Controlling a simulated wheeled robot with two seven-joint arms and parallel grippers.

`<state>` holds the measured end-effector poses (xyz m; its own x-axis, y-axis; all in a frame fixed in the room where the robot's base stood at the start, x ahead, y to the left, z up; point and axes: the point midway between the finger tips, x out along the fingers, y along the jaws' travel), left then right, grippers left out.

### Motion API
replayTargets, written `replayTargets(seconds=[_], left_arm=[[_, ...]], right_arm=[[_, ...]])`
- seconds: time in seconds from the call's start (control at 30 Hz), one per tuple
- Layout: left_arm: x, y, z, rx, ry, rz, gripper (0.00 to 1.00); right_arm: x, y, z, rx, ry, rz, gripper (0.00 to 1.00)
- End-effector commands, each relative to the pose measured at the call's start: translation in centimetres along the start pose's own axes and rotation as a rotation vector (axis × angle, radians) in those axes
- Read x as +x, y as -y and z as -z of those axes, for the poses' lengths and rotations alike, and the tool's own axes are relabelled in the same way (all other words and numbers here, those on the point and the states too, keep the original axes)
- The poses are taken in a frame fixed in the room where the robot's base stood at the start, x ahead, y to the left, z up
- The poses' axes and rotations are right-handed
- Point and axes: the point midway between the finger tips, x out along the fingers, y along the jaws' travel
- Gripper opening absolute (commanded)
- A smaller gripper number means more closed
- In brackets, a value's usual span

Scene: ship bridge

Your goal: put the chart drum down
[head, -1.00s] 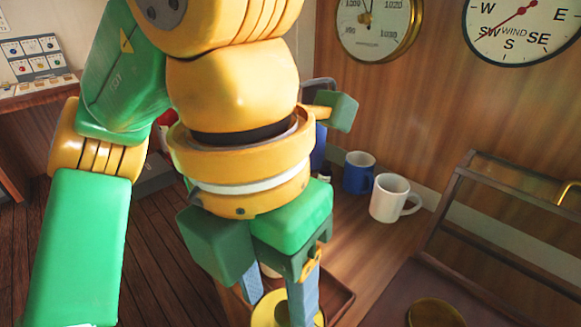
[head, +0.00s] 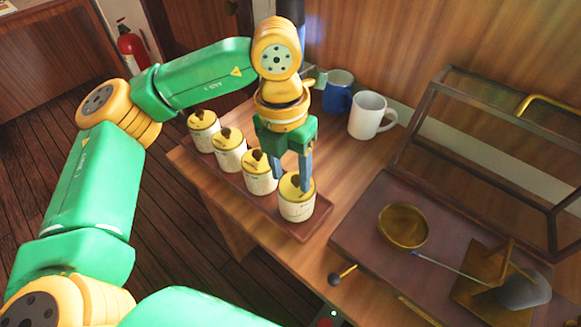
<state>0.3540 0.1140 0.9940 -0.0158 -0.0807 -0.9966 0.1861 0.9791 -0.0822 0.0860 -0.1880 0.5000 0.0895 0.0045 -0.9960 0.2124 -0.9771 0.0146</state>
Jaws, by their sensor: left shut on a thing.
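Several white chart drums with yellow tops and dark knobs stand in a row on a narrow wooden tray (head: 318,222). My left gripper (head: 293,183) points down at the nearest chart drum (head: 297,208), at the tray's front right end. Its fingers are shut on this drum at the top, around the knob. The drum is upright, and its base is at the tray; I cannot tell whether it touches. The other drums (head: 259,180), (head: 230,156), (head: 203,138) stand apart from the fingers. My right gripper is not in view.
An open glazed case (head: 440,130) stands at the right. A brass disc (head: 403,227), a thin pen arm (head: 450,267) and a grey part (head: 522,290) are on its dark base. A white mug (head: 368,115) and a blue mug (head: 338,92) stand behind the gripper.

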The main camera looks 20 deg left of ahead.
Motion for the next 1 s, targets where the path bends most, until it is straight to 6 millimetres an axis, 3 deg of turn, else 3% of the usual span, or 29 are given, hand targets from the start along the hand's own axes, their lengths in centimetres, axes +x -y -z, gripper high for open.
replayTargets(seconds=[0.23, 0.27, 0.37, 0.77, 0.87, 1.0], left_arm=[[0.4, 0.0, 0.0, 0.000, 0.001, 0.001, 0.00], [0.4, 0.0, 0.0, 0.000, 0.000, 0.001, 0.59], [0.2, 0.0, 0.0, 0.000, 0.000, 0.001, 0.86], [-0.6, 0.1, 0.0, -0.001, 0.002, 0.001, 0.86], [-2.4, 0.1, -0.1, -0.001, 0.005, 0.001, 0.86], [-6.3, 0.1, -0.1, -0.001, 0.006, 0.001, 0.86]], right_arm=[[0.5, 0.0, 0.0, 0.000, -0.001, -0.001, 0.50], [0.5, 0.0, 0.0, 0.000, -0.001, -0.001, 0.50], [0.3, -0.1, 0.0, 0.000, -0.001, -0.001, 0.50], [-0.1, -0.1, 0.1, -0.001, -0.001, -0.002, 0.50], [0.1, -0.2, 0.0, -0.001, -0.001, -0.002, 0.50], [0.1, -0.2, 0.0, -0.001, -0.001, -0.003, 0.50]])
